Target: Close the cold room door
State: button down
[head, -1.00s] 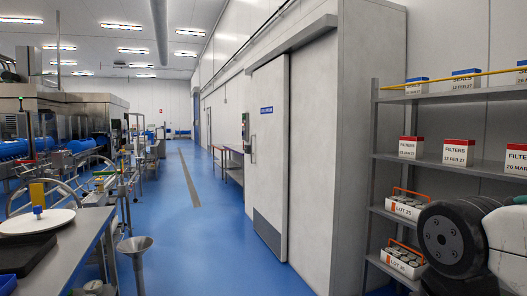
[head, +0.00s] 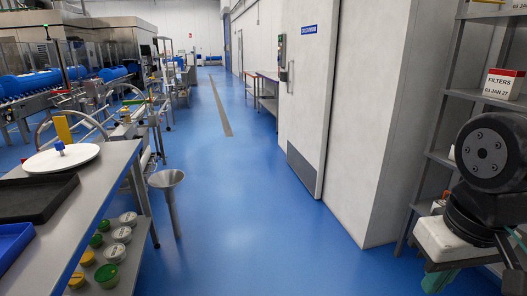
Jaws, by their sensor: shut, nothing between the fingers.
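The cold room door is a tall pale sliding panel (head: 305,100) on the right-hand wall, with a blue sign (head: 310,29) near its top edge in the picture and a grey kick plate (head: 302,170) at its foot. A vertical handle (head: 291,76) is on its far side, close to a green-and-grey control box (head: 281,47). I see the door at a steep angle, so I cannot tell how far it covers the doorway. My arm shows at the right edge, well to the right of the door; my gripper is not in view.
The blue floor (head: 250,215) is clear in front of the door. A metal funnel stand (head: 167,181) and a steel bench (head: 100,190) are at left. A pale wall corner (head: 375,130) and grey shelving (head: 442,155) stand at right, near my arm.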

aim_at(311, 64)
jog(key=z, duration=0.05)
jog(key=i, duration=4)
jog(key=z, duration=0.2)
